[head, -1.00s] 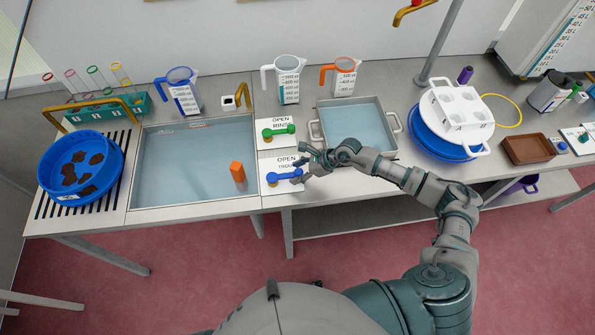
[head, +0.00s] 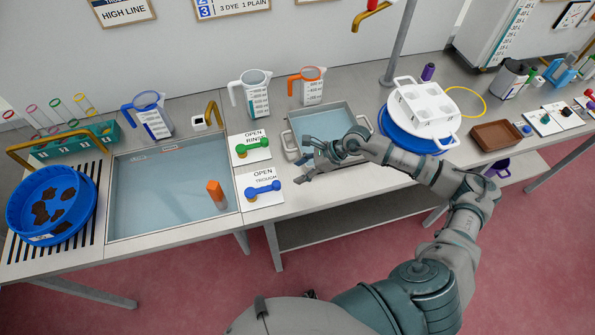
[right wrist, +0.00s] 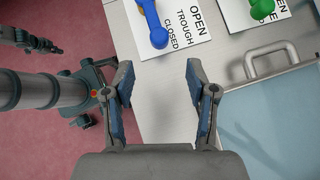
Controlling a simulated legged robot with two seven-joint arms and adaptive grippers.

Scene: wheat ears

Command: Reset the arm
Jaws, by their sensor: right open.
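My right arm (head: 420,170) reaches in from the lower right. My right gripper (head: 302,162) is open and empty above the bench's front edge, at the left front of the small water tray (head: 325,122). In the right wrist view the right gripper (right wrist: 163,110) has its fingers apart with bare grey bench between them. The blue lever (head: 263,188) on its "open trough" card lies left of the gripper, apart from it. It also shows in the right wrist view (right wrist: 150,22). My left gripper is not seen in the head view.
The large water trough (head: 228,215) with an orange block (head: 216,194) is left. The green lever (head: 253,146) is behind the blue one. A blue bowl (head: 20,225), jugs (head: 252,92) and a white holder (head: 428,110) stand on the bench. Open floor lies in front.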

